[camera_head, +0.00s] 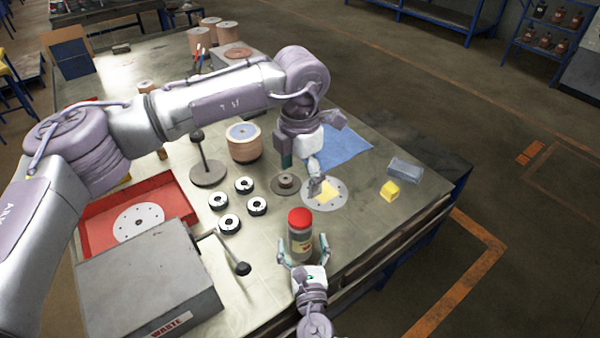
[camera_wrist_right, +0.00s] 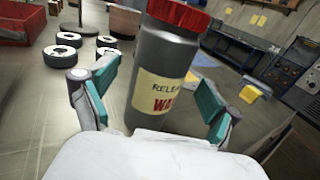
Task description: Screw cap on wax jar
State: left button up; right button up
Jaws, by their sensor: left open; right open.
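The wax jar (camera_head: 301,244) is a grey cylinder standing upright near the table's front edge. In the right wrist view the jar (camera_wrist_right: 163,62) shows a cream label with red and dark letters. A red cap (camera_head: 300,217) sits on top of the jar; it also shows in the wrist view (camera_wrist_right: 180,14), cut by the frame's top. I cannot tell how tightly it is seated. My right gripper (camera_head: 302,252) is open, its fingers on either side of the jar with visible gaps. My left gripper (camera_head: 301,170) is open and empty, pointing down behind the jar, above the table.
A perforated disc with a yellow patch (camera_head: 335,197) lies behind the jar. Black-and-white rings (camera_head: 257,206) and a grey waste box (camera_head: 150,285) are to the left. A red tray (camera_head: 92,232) lies beyond the box. A yellow block (camera_head: 390,191) and grey block (camera_head: 405,170) are at right.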

jog(key=s, duration=0.3)
jog(key=s+d, duration=0.1)
jog(key=s, duration=0.5)
jog(key=shift+s+d, duration=0.1)
jog(key=shift+d, duration=0.05)
